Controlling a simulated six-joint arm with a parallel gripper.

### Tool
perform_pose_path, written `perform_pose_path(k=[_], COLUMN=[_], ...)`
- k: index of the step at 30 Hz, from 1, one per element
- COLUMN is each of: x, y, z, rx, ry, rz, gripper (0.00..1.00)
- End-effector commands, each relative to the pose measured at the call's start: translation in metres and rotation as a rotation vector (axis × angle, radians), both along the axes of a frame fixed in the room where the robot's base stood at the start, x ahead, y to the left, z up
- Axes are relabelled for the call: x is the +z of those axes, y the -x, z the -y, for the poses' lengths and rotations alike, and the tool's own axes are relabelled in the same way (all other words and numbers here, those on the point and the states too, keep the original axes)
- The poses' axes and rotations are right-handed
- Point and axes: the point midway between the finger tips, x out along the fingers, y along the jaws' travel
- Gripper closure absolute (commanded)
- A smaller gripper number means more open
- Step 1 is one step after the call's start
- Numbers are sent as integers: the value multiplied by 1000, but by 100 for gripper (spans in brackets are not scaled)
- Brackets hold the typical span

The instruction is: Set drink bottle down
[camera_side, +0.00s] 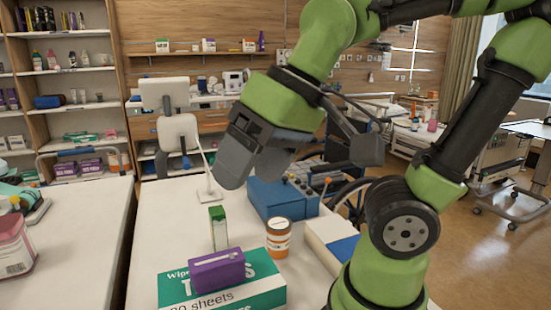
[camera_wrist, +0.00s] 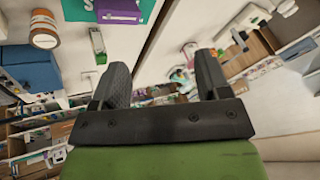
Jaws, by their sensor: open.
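I see no clear drink bottle between my fingers or on the table. My gripper (camera_side: 250,178) is open and empty, in the air above the back of the white table, with its fingers pointing down; the two fingers also show spread apart in the wrist view (camera_wrist: 163,70). The carton (camera_wrist: 97,42) and tub (camera_wrist: 45,30) also show in the wrist view.
A purple box (camera_side: 217,270) lies on a green and white wipes box (camera_side: 265,288) at the front. A blue case (camera_side: 282,200) stands behind the tub, and a white and blue box (camera_side: 332,239) beside my arm. A pink container (camera_side: 14,245) is on the left table.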

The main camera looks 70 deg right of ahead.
Motion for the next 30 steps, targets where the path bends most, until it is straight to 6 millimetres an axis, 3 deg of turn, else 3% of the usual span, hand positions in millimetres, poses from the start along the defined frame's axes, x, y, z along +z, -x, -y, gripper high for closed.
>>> perform_pose_path(k=[5,8,9,22,26,30], x=[2,2,2,0,-12,-34], y=[16,19,19,18,16,12], z=[22,25,25,24,15,-6], rx=[-128,-150,-154,-173,-342,-757], ry=[-28,-30,-30,-51,-192,-439], rz=[121,146,148,126,-34,-402], gripper=[28,5,3,3,3,3])
